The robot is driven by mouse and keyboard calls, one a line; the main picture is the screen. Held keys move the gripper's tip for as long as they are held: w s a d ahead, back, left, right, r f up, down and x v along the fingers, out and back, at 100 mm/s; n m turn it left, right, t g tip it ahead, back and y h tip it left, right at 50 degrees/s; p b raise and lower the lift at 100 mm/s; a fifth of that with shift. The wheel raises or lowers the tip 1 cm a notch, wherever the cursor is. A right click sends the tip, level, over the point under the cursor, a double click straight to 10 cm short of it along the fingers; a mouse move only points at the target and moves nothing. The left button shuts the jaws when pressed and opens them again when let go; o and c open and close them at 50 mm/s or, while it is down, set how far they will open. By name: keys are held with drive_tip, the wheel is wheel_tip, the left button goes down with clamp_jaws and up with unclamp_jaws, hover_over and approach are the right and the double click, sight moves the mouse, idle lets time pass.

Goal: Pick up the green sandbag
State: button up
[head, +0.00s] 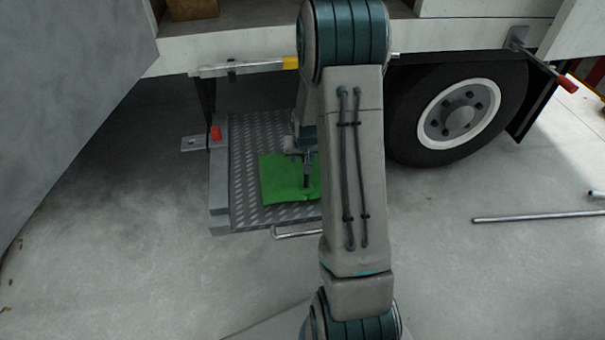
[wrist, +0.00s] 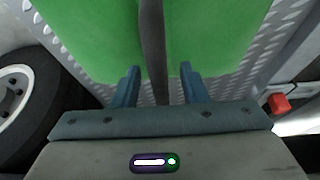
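The green sandbag (head: 278,182) lies on the grey checkered metal plate (head: 245,150) under the truck's side. In the wrist view the green sandbag (wrist: 95,35) fills the upper part, with a dark strap (wrist: 152,45) running over its middle. My gripper (head: 306,180) is at the bag in the head view, partly hidden by my arm. In the wrist view my gripper (wrist: 159,75) has its two blue fingers apart. The strap lies between them, with a gap on each side. The bag's right part is hidden behind my arm in the head view.
A truck wheel (head: 458,115) stands right of the plate. The white truck bed (head: 240,45) overhangs behind it. A grey panel (head: 70,90) is at the left. A metal pipe (head: 535,216) lies on the floor at the right. The floor in front is mostly clear.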

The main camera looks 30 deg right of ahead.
idle(0.3)
clamp_jaws()
idle(0.4)
idle(0.8)
drive_tip(key=shift+w+r, duration=0.1)
